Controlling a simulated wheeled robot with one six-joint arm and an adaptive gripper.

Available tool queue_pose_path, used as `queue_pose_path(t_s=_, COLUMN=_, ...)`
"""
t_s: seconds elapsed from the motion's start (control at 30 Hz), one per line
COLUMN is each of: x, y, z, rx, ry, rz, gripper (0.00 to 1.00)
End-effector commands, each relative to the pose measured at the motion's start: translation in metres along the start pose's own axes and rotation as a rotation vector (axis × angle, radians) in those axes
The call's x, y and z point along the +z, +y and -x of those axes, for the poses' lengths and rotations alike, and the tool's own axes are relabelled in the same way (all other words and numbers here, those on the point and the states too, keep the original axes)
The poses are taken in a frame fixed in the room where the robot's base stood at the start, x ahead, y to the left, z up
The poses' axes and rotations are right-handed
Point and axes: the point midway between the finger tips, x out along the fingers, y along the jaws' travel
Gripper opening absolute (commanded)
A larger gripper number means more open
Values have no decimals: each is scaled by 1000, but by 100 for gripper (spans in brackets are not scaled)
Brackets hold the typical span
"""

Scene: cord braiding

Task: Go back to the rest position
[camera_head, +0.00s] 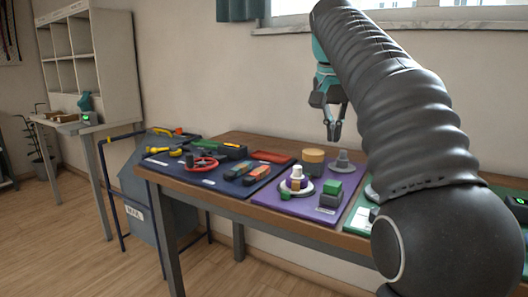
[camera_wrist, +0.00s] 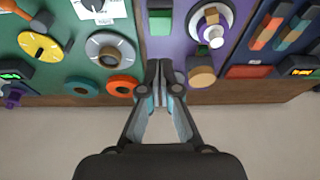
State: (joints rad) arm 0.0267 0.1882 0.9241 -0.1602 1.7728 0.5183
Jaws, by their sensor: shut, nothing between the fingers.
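My gripper (camera_head: 335,134) hangs in the air above the back part of the wooden table (camera_head: 235,205) in the head view, with its fingers pointing down. In the wrist view my gripper (camera_wrist: 160,84) has its fingertips together, with nothing held between them. The fingertips appear in front of the border between the purple mat (camera_head: 265,203) and the green mat (camera_head: 358,219). The dark sleeved arm is mine and hides the right part of the table in the head view.
The purple mat carries a wooden cylinder (camera_head: 313,160), a grey knob (camera_head: 344,164) and a green block (camera_head: 333,188). A dark blue mat (camera_head: 209,180) with tools lies left of it. A shelf unit (camera_head: 88,60) stands at the far left. Floor (camera_head: 60,240) at left is clear.

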Motion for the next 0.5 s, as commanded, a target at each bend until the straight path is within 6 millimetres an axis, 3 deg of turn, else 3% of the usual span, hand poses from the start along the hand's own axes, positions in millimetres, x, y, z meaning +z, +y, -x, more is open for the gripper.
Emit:
queue_pose_path(t_s=0.27, x=58, y=20, z=-14, rx=-58, ry=35, rz=147, gripper=0)
queue_pose_path(t_s=0.5, x=124, y=42, z=-48, rx=-112, ry=73, rz=278, gripper=0)
